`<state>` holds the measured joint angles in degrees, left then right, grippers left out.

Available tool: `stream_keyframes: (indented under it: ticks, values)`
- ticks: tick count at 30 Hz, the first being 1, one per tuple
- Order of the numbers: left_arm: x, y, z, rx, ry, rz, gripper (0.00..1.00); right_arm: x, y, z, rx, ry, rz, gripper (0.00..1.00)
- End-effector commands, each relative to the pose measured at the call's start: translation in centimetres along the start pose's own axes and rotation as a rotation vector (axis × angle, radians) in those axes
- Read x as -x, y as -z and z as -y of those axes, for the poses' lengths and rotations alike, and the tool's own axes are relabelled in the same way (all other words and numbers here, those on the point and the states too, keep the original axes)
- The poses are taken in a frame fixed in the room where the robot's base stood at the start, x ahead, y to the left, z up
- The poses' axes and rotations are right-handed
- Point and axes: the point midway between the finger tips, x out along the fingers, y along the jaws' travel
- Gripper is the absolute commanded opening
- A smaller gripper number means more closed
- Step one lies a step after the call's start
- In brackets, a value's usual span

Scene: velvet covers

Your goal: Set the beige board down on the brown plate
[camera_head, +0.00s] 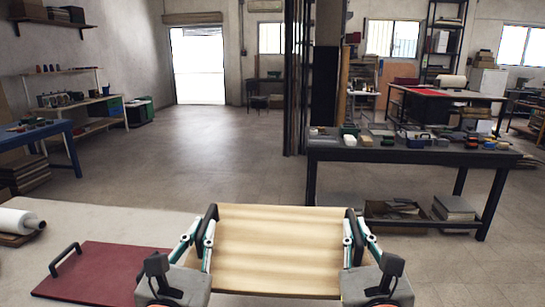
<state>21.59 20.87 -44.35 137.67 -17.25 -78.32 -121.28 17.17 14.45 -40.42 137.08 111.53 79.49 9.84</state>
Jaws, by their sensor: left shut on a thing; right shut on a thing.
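The beige board (280,250) is a pale wood-grained panel with a black handle at each side, low in the middle of the head view. My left gripper (208,236) is shut on its left handle. My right gripper (352,236) is shut on its right handle. The board looks roughly level; its height over what is below cannot be told. A dark red panel (100,272) with a black handle lies on the pale table to the left. I cannot make out a clearly brown plate; the area under the beige board is hidden.
The pale table (120,222) has bare room behind the red panel. A white roll (18,221) lies on a brown base at the far left. A dark workbench (420,154) with several small items stands on the right, beyond open floor.

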Motion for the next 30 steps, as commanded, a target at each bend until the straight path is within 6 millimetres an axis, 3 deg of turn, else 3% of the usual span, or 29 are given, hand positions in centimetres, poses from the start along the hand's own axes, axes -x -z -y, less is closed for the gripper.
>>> stream_keyframes:
  ticks: [11, 30]
  values:
    - [1.2, 0.8, 0.2, -0.003, 0.000, 0.000, 0.00, 1.0, 0.7, 0.2, 0.001, 0.007, 0.005, 0.00]
    - [7.0, 5.2, 1.4, -0.004, 0.001, -0.001, 0.00, 6.8, 5.1, -0.3, 0.003, 0.007, 0.006, 0.00]
